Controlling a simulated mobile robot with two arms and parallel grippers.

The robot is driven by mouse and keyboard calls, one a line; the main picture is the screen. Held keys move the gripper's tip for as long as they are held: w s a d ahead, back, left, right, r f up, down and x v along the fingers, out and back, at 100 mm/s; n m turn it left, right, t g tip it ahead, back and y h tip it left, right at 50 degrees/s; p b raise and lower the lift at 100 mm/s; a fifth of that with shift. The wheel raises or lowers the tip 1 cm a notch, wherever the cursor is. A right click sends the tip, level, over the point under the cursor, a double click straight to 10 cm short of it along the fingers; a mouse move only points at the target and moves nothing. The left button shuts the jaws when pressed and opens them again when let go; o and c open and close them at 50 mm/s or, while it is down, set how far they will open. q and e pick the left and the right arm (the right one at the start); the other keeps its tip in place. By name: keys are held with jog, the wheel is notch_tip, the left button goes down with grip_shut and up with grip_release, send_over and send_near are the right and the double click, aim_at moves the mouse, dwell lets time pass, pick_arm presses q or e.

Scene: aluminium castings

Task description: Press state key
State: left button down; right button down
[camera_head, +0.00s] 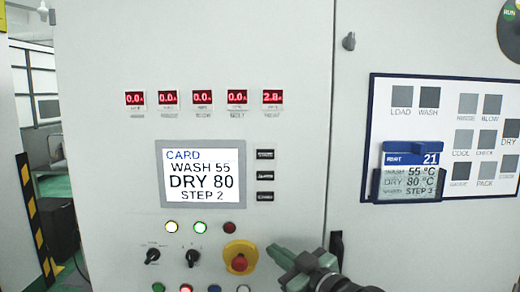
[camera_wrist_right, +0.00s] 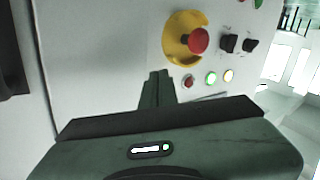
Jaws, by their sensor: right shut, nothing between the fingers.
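Three small black keys (camera_head: 265,175) sit in a column to the right of the display on the grey cabinet front. Their labels are too small to read, so I cannot tell which is the state key. The display (camera_head: 200,174) reads CARD, WASH 55, DRY 80, STEP 2. My right gripper (camera_head: 274,251) is below the keys, just right of the emergency stop, and apart from the keys. In the right wrist view its fingers (camera_wrist_right: 158,86) are shut together and empty. Whether they touch the panel is unclear. My left gripper is not in view.
A red emergency stop (camera_head: 239,262) on a yellow base sticks out close to my right gripper. Rotary knobs (camera_head: 192,257) and lit lamps (camera_head: 200,227) are left of it. A board (camera_head: 384,105) at right carries grey squares and a blue-topped card (camera_head: 410,160). Red readouts (camera_head: 202,97) are above.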

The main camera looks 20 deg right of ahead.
aim_at(265, 154)
jog(key=s+a+r+n+y, duration=0.1)
jog(key=s+r, duration=0.1)
jog(key=r, duration=0.4)
jog(key=s+a+r+n+t+y+p, duration=0.1)
jog(key=s+r+n+y, duration=0.1)
jog(key=r, duration=0.5)
jog(key=s+a+r+n+t+y, duration=0.1)
jog(key=s+r, duration=0.1)
jog(key=r, duration=0.5)
jog(key=shift+s+a+r+n+y, duration=0.25)
jog(key=shift+s+a+n+y, duration=0.05)
jog(key=shift+s, duration=0.05)
jog(key=shift+w+d, duration=0.4)
jog(key=shift+w, duration=1)
jog(key=shift+w+d, duration=0.4)
jog(key=shift+w, duration=1.05)
jog(key=shift+w+d, duration=0.4)
jog(key=shift+w, duration=1)
jog(key=shift+w, duration=0.15)
jog(key=shift+w+d, duration=0.1)
jog(key=shift+w, duration=0.2)
